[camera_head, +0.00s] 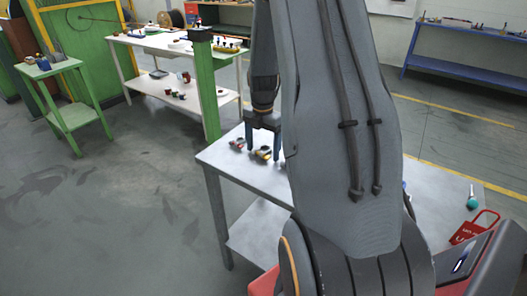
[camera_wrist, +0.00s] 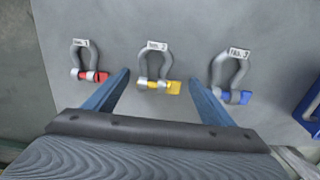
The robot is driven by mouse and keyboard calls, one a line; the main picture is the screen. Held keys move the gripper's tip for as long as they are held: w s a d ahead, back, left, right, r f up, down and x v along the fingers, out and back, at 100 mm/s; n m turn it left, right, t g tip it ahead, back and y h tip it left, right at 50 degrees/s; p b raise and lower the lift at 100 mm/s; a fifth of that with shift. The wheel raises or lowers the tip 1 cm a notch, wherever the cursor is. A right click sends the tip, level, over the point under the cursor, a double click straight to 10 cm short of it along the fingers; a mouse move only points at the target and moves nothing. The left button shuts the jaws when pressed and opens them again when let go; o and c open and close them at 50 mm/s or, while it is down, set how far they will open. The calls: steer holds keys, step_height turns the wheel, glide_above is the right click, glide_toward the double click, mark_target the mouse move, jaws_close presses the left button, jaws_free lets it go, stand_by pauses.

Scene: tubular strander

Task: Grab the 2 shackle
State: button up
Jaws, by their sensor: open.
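The 2 shackle is a grey bow shackle (camera_wrist: 155,66) with a yellow pin end and a white label that appears to read 2. In the wrist view it lies on the grey table (camera_wrist: 110,25), between and just beyond the tips of my gripper (camera_wrist: 159,80). My gripper is open and empty, with one blue finger on each side of it, apart from it. In the head view my gripper (camera_head: 263,128) points down over the table, and the yellow-marked shackle (camera_head: 262,153) shows just below it.
A shackle with a red pin end (camera_wrist: 86,68) lies to the left and one with a blue pin end (camera_wrist: 233,78) to the right, both close to the fingers. In the head view, a green post (camera_head: 207,90) stands behind the table. A red tag (camera_head: 474,228) lies at the right.

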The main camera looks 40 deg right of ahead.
steer(key=c, duration=1.4)
